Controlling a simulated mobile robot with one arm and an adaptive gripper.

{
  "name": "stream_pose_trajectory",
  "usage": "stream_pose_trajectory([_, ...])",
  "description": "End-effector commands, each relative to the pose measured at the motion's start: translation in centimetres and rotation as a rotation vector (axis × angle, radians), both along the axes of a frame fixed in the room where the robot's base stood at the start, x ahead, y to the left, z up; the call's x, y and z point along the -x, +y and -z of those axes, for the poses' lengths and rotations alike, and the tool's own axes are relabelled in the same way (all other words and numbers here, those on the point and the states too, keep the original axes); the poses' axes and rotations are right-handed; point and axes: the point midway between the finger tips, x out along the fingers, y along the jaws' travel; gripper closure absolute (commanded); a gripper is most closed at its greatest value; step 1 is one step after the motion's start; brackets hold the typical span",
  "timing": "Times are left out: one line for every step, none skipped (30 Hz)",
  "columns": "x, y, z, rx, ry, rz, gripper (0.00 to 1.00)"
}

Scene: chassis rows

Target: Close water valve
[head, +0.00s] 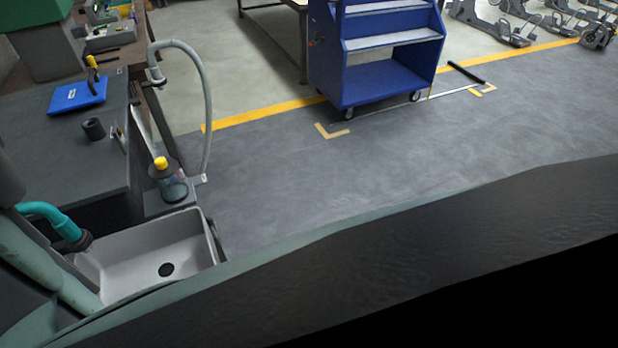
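A grey sink (135,258) with a dark round drain is at the lower left. A teal curved pipe (45,212) with a dark collar reaches over its left side. I cannot make out a water valve for certain, nor whether one is open or closed. A small metal lever-like part (118,138) sits at the edge of the dark counter (45,135), too small to identify. No running water shows. My gripper is not in view.
A bottle with a yellow cap (168,184) stands behind the sink, near a grey hose (206,105). A blue case (78,95) and a black cup (94,129) are on the counter. A blue cart (380,85) stands at the back. The dark floor (330,165) before it is clear.

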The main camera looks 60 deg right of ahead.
Motion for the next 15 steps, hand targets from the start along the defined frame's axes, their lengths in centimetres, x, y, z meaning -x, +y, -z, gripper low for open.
stream_pose_trajectory([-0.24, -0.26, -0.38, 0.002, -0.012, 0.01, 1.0])
stream_pose_trajectory([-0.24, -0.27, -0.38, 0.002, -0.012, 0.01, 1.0])
stream_pose_trajectory([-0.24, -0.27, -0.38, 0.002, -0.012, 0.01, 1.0])
stream_pose_trajectory([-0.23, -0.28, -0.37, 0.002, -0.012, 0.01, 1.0])
stream_pose_trajectory([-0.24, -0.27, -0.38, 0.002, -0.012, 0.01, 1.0])
stream_pose_trajectory([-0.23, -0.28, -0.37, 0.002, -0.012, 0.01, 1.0])
stream_pose_trajectory([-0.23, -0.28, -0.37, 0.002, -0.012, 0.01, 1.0])
stream_pose_trajectory([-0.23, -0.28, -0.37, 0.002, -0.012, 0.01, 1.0])
stream_pose_trajectory([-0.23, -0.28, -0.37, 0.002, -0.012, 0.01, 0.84])
stream_pose_trajectory([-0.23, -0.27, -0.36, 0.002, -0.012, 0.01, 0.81])
stream_pose_trajectory([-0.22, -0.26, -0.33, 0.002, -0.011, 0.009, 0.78])
stream_pose_trajectory([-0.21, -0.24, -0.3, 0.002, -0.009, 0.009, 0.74])
stream_pose_trajectory([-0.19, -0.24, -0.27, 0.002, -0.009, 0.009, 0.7])
stream_pose_trajectory([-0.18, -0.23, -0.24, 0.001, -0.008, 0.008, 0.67])
stream_pose_trajectory([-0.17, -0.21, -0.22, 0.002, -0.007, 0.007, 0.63])
